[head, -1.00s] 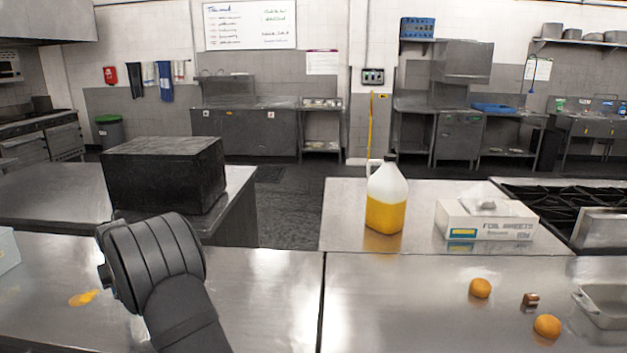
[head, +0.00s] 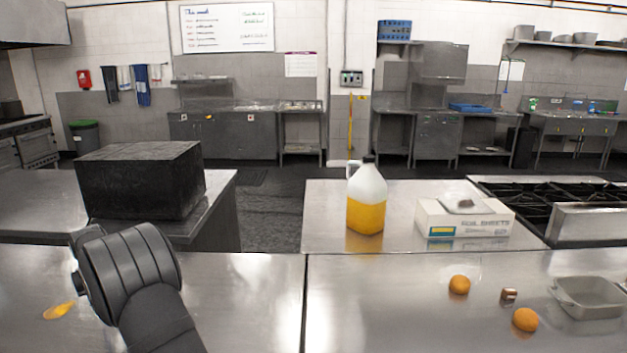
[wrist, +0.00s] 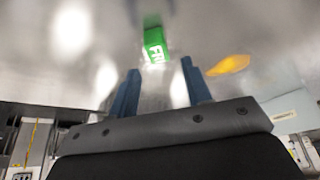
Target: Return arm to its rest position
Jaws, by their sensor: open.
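My arm rises from the bottom left of the head view, with its rounded dark joint above the left steel counter (head: 235,300). My gripper (wrist: 158,82) shows in the wrist view with two blue fingers spread apart and nothing between them. Beyond the fingertips, the wrist view shows a green block with white letters (wrist: 155,44), apart from the fingers. The gripper does not show in the head view.
Two oranges (head: 459,284) (head: 525,319), a small brown block (head: 509,294) and a metal pan (head: 588,297) are on the right counter. A jug of yellow liquid (head: 366,212) and a foil box (head: 463,220) stand behind. A black box (head: 140,180) stands at left.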

